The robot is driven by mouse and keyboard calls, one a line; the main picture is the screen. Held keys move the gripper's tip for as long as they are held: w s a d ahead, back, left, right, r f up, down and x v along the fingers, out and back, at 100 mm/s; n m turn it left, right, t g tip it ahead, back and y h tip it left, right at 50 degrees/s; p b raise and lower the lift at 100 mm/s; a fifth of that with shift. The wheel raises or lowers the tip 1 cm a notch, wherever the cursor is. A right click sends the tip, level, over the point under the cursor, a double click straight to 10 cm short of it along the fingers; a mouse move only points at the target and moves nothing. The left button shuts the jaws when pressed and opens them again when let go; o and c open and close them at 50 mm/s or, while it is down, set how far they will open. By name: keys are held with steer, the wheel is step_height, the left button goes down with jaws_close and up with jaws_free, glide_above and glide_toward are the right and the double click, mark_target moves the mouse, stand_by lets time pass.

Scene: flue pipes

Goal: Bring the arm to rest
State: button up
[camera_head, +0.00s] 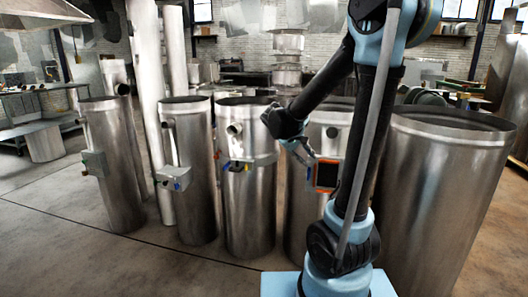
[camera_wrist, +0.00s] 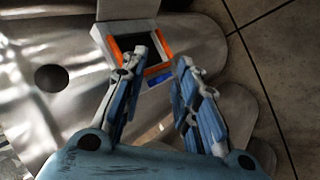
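My arm reaches up, over and down to the left in the head view, with my gripper (camera_head: 303,152) in front of the upper part of a wide metal flue pipe (camera_head: 305,215). An orange-framed box with a dark face (camera_head: 326,175) is mounted on that pipe, just right of the gripper. In the wrist view my gripper (camera_wrist: 163,58) has its two blue fingers apart, with nothing seen held between them. The orange-framed box (camera_wrist: 163,70) lies beyond the fingers, partly hidden by the left one. I cannot tell whether a finger touches it.
A large open cylinder (camera_head: 440,190) stands close on the right. Clear floor (camera_head: 60,240) lies at front left.

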steer(key=s+d+f+m+g+y, duration=0.1)
steer(key=s+d+y, duration=0.1)
steer(key=s, duration=0.6)
steer(key=s+d+f+m+g+y, duration=0.1)
steer(key=s+d+f, duration=0.15)
steer(key=s, duration=0.55)
steer(key=s+a+f+m+y, duration=0.1)
steer(key=s+f+y, duration=0.1)
steer(key=s, duration=0.4)
steer(key=s+a+f+m+y, duration=0.1)
steer(key=s+f+y, duration=0.1)
steer(key=s, duration=0.4)
steer(key=shift+s+a+f+m, duration=0.15)
steer(key=shift+a+f+m, duration=0.15)
steer(key=shift+f, duration=0.5)
steer(key=shift+w+f, duration=0.2)
steer(key=shift+w, duration=0.25)
steer(key=shift+s, duration=0.1)
